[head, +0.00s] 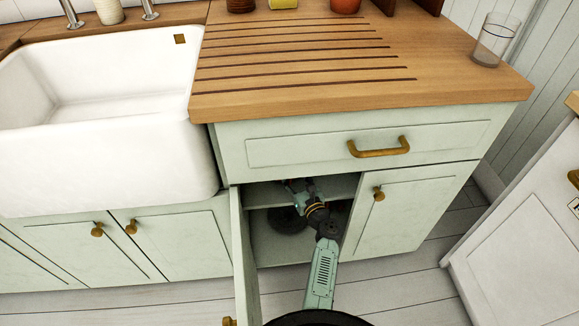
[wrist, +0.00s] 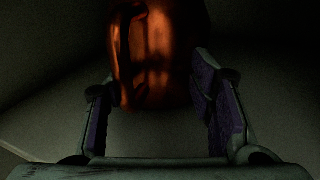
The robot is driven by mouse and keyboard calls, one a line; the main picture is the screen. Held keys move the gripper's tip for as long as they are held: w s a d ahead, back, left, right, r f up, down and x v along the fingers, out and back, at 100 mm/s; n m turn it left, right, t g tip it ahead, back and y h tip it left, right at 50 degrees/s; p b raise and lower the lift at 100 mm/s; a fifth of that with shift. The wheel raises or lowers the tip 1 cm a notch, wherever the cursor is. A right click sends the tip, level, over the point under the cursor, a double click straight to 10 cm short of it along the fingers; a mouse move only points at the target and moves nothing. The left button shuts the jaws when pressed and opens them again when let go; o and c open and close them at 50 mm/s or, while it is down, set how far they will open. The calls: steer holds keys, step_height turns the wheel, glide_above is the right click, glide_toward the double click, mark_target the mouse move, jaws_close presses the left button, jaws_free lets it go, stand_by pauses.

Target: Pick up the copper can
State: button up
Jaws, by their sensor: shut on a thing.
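The copper can (wrist: 158,50) shows in the wrist view as a shiny orange-brown rounded body in dim light, its top cut off by the frame. My gripper (wrist: 162,82) has a purple-padded finger on each side of it and is shut on the can. In the head view, my arm reaches through the open cabinet door into the dark cabinet (head: 265,245), and my gripper (head: 297,186) is near the inner shelf. The can cannot be made out there.
The open door (head: 244,262) stands left of my arm, and the closed door (head: 410,215) is to its right. A shelf (head: 342,187) crosses the cabinet inside. A dark round shape (head: 287,220) is below it. A glass (head: 495,40) stands on the wooden counter (head: 300,100) above.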

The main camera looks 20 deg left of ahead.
jaws_close()
stand_by(0.3)
stand_by(0.4)
